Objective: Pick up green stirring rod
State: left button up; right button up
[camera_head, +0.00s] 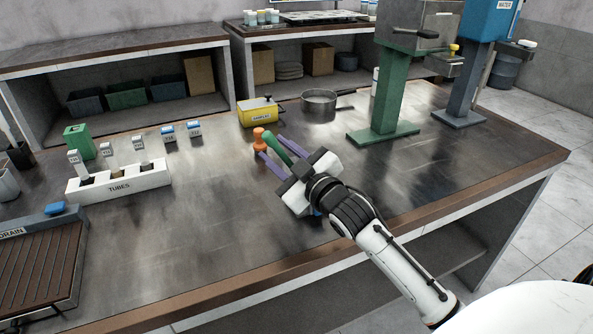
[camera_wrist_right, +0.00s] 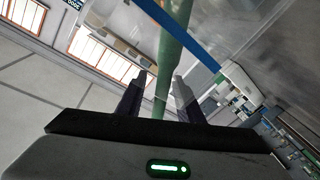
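The green stirring rod (camera_head: 275,144) is in front of my right gripper (camera_head: 274,148) in the head view, slanting between its two purple fingers. In the right wrist view, the rod (camera_wrist_right: 172,45) runs down from the top edge to between the fingers of my right gripper (camera_wrist_right: 163,78). The fingers stand apart, with a narrow gap showing on either side of the rod, so the gripper looks open around it. The rod's lower end and what supports it are hidden in the head view. My left gripper is not in view.
An orange object (camera_head: 260,140) stands close left of the rod. Behind are a yellow sampler box (camera_head: 258,113), a metal pot (camera_head: 320,106) and a green machine stand (camera_head: 386,100). A white tube rack (camera_head: 118,182) is at left. The table's front middle is clear.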

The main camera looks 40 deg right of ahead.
grip_shut()
